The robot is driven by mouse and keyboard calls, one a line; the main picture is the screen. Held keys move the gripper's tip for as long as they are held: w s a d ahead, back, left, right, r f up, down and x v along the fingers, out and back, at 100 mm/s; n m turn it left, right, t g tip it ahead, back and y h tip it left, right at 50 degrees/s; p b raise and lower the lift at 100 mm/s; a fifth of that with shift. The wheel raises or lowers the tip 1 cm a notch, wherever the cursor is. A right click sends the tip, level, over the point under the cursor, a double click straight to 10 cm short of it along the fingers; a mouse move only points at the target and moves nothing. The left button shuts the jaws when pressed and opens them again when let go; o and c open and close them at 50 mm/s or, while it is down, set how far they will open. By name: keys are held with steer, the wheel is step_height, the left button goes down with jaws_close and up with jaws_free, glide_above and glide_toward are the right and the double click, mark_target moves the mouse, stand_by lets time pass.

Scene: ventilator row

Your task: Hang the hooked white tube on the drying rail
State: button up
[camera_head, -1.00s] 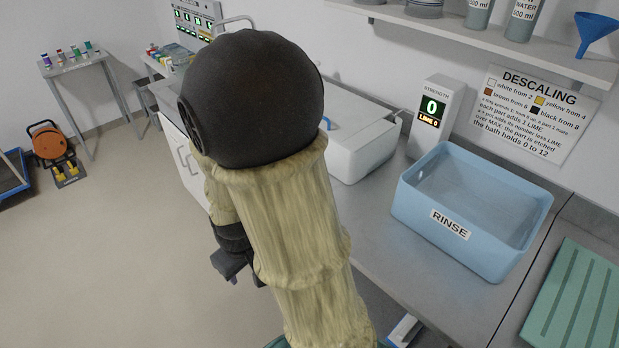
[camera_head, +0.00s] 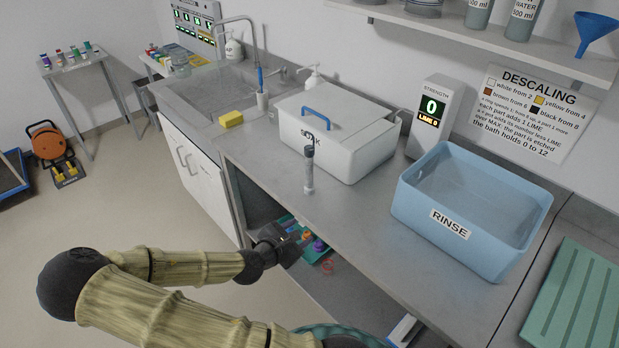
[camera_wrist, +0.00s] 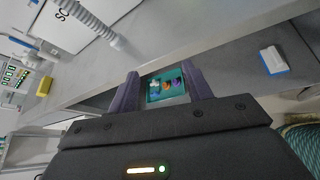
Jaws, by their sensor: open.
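A pale tube-like piece (camera_head: 309,178) with a dark grey upper part stands on the counter in front of the white SOAK box (camera_head: 343,152). A ribbed white tube (camera_wrist: 92,24) shows beside that box in the wrist view; I take it to be the same piece. My gripper (camera_head: 290,240) is below the counter's front edge, in front of the lower shelf. In the wrist view my gripper (camera_wrist: 163,88) has its fingers apart. A teal tray (camera_wrist: 154,97) of small coloured items shows beyond them. I cannot make out a drying rail.
The blue RINSE tub (camera_head: 450,224) stands right of the box, with a green ridged board (camera_head: 578,305) further right. A sink (camera_head: 205,95), yellow sponge (camera_head: 231,119) and strength meter (camera_head: 433,108) reading 0 line the counter. The counter edge lies above my gripper.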

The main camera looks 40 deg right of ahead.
mark_target(308, 167)
steer(key=w+r+n+t+h, duration=0.3)
steer(key=w+r+n+t, duration=0.2)
steer(key=r+n, duration=0.2)
steer(key=shift+a+r, duration=0.15)
steer(key=shift+r, duration=0.25)
steer(key=p+x, duration=0.3)
steer(key=x, duration=0.9)
steer(key=shift+s, duration=0.1)
steer(key=shift+d+r+p, duration=0.1)
steer(key=shift+d+p, duration=0.1)
steer(key=shift+p, duration=0.1)
steer(key=shift+d, duration=0.2)
steer(key=shift+p+x, duration=1.15)
steer(key=shift+x, duration=1.25)
